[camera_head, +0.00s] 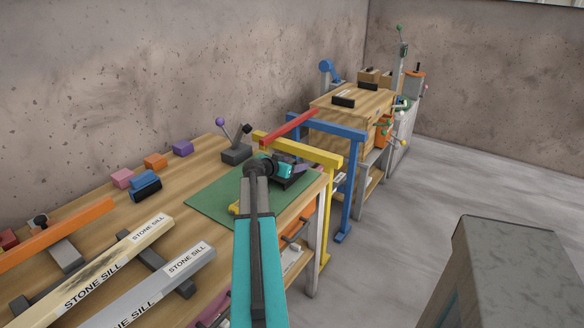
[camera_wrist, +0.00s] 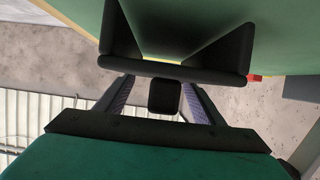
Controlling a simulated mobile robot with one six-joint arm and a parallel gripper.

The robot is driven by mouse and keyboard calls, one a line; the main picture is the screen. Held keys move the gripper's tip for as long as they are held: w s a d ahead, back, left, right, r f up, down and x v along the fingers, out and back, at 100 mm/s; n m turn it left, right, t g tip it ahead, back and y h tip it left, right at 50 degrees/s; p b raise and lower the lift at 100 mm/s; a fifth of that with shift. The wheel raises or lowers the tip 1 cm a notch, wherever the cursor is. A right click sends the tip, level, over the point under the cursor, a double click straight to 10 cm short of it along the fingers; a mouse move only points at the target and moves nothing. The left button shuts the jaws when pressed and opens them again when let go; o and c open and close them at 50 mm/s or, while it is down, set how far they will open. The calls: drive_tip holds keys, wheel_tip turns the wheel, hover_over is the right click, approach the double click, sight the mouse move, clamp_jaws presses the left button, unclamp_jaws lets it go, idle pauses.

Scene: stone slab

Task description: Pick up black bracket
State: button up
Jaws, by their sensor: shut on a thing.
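The black bracket (camera_wrist: 205,72) fills the upper middle of the wrist view, with a long bar and two tapering side pieces. A small black block (camera_wrist: 164,97) shows between the fingers below the bar; I cannot tell whether it is part of the bracket. My gripper (camera_wrist: 160,88) is shut on the bracket, with one grey-purple finger on each side. In the head view my gripper (camera_head: 296,175) is at the right end of the green mat (camera_head: 210,193), and my arm hides part of it. The bracket is only a dark shape there, hard to separate from the gripper.
A dark box with levers (camera_head: 237,154) stands just behind the mat. Yellow (camera_head: 296,148) and blue (camera_head: 326,126) frames rise close to the gripper on the right. Coloured blocks (camera_head: 155,161) and stone sill bars (camera_head: 115,262) lie on the bench at left.

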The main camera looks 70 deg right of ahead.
sight(293, 160)
drive_tip(key=shift+r+b, duration=0.45)
drive_tip(key=shift+r, duration=1.15)
drive_tip(key=s+a+b, duration=0.1)
drive_tip(key=s+a, duration=0.1)
drive_tip(key=a, duration=0.2)
drive_tip(key=s+a+b, duration=0.1)
drive_tip(key=s+a, duration=0.2)
drive_tip(key=s+a+b, duration=0.1)
drive_tip(key=s+a, duration=0.2)
drive_tip(key=a, duration=0.1)
drive_tip(key=shift+a+r, duration=0.3)
drive_tip(key=shift+r, duration=0.1)
drive_tip(key=shift+s+a+r+b, duration=0.25)
drive_tip(key=shift+s+a+b, duration=0.4)
drive_tip(key=shift+b, duration=0.9)
drive_tip(key=shift+w+a, duration=0.1)
drive_tip(key=shift+a, duration=0.05)
drive_tip(key=shift+r, duration=0.1)
